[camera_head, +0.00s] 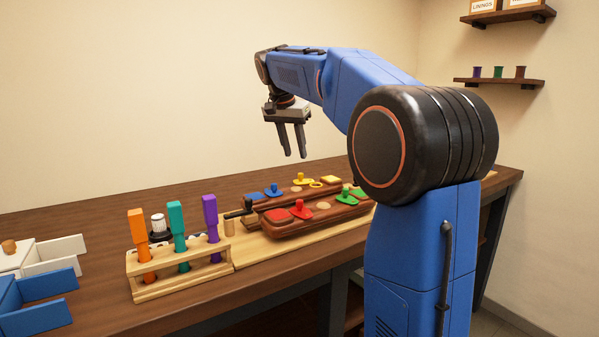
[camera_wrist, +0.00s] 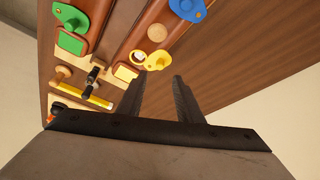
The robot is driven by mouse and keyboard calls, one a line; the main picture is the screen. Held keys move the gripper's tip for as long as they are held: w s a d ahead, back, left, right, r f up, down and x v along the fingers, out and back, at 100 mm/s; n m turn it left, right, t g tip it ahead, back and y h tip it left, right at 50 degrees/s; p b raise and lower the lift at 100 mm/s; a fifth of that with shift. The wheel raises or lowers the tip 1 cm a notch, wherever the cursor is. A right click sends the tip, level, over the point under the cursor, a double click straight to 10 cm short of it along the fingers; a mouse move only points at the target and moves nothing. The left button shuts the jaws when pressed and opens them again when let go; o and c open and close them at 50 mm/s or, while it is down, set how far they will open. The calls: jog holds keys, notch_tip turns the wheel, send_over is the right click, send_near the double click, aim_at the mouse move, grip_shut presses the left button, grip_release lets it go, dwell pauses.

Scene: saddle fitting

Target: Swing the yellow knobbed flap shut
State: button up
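The yellow knobbed flap (camera_head: 303,181) sits on the rear brown block, with its round knob upright. It also shows in the wrist view (camera_wrist: 158,62), swung to one side of a yellow-rimmed round opening (camera_wrist: 138,57), which is uncovered. A yellow square patch (camera_wrist: 125,73) lies beside that opening; in the head view the patch (camera_head: 331,180) is right of the flap. My gripper (camera_head: 293,156) points down, high above the rear block and apart from the flap. Its two fingers are apart with nothing between them; they also show in the wrist view (camera_wrist: 158,83).
Red (camera_head: 301,210), green (camera_head: 346,197) and blue (camera_head: 273,190) knobbed flaps stand close around. A black-handled tool (camera_head: 238,212) lies left of the blocks. A wooden rack (camera_head: 190,278) holds orange, teal and purple handles. The table behind the blocks is clear.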

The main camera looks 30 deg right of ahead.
aim_at(300, 174)
jog(key=x, duration=0.8)
jog(key=shift+w+d+f, duration=0.1)
jog(key=shift+f, duration=0.25)
grip_shut()
